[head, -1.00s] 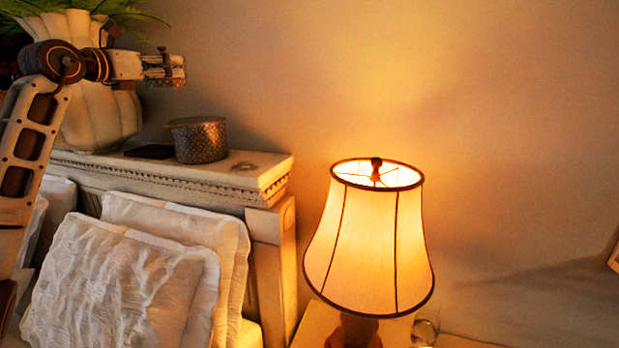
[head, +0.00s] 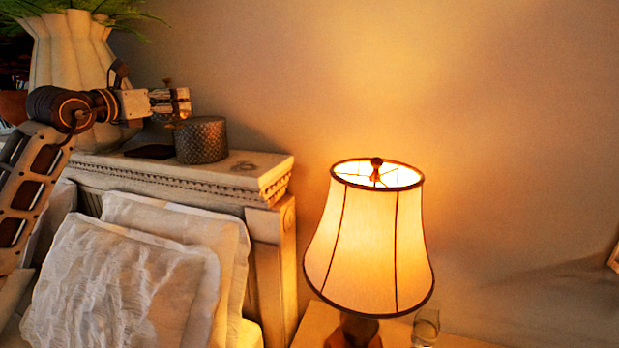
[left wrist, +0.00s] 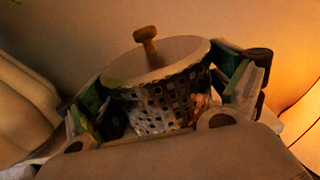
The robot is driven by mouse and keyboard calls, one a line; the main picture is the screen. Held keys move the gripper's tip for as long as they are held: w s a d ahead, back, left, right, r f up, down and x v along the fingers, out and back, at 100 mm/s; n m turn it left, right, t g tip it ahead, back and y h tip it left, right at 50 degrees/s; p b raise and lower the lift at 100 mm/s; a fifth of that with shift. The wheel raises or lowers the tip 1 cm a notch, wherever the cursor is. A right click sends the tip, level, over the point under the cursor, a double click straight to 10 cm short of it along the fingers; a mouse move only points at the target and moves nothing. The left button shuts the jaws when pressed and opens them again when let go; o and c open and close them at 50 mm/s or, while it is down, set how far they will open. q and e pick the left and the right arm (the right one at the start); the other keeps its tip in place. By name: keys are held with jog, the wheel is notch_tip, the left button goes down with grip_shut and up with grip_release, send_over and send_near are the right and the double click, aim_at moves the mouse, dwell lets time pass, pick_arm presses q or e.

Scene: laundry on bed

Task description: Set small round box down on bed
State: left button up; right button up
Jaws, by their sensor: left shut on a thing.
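In the left wrist view the small round box (left wrist: 165,105) has a pale lid with a wooden knob and a perforated, patterned side. It sits between the fingers of my left gripper (left wrist: 165,115), which is shut on it. In the head view my left gripper (head: 171,103) holds the box just above the headboard ledge, beside a larger patterned canister; the fingers hide most of the box. The bed shows at the lower left, with white pillows (head: 120,285) leaning on the headboard. My right gripper is out of view.
The patterned canister (head: 201,141) and a dark flat object (head: 149,152) stand on the headboard ledge (head: 245,175). A white fluted vase (head: 70,50) with greenery is behind my left arm. A lit lamp (head: 368,240) and a glass (head: 426,325) stand at the bedside.

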pick_arm(q)
jog(key=s+d+f+n+y, duration=0.1)
jog(key=s+d+f, duration=0.3)
jog(key=f, duration=1.6)
jog(key=s+d+f+n+y, duration=0.1)
jog(key=s+d+f, duration=0.3)
jog(key=s+f, duration=0.6)
jog(key=s+d+f+n+y, duration=0.1)
jog(key=s+d+f+y, duration=0.2)
jog(key=f, duration=2.8)
jog(key=s+d, duration=0.2)
jog(key=s, duration=0.2)
jog(key=shift+s+f+t, duration=0.2)
jog(key=shift+f+t, duration=0.1)
jog(key=shift+t, duration=0.1)
jog(key=shift+w, duration=0.1)
